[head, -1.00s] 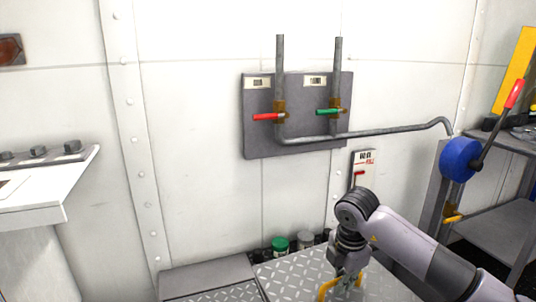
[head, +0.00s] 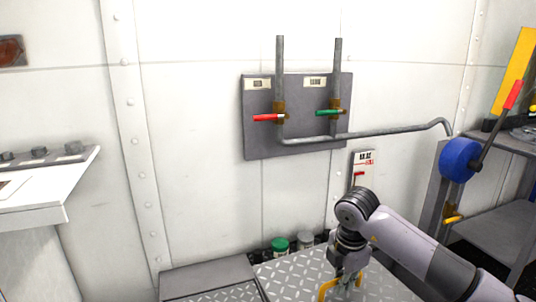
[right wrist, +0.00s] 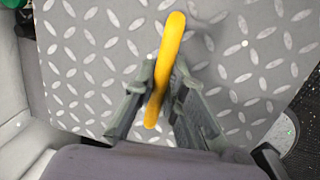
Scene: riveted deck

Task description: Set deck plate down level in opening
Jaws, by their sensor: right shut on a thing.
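The deck plate (head: 296,272) is a grey diamond-tread sheet at the bottom of the head view, and it fills much of the right wrist view (right wrist: 95,60). It has a yellow loop handle (right wrist: 168,60). My right gripper (head: 343,287) is shut on this handle, with its fingers on both sides of it in the right wrist view (right wrist: 160,95). The plate's near part is cut off by the head frame. The opening is mostly hidden by the plate, and I cannot tell whether the plate lies level in it. My left gripper is not in view.
A green-capped jar (head: 279,245) and a grey-capped jar (head: 305,240) show just beyond the plate's far edge. A grey box-like ledge (head: 207,275) lies left of the plate. Pipes with red and green valve levers are on the wall. A shelf stand (head: 500,210) is at right.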

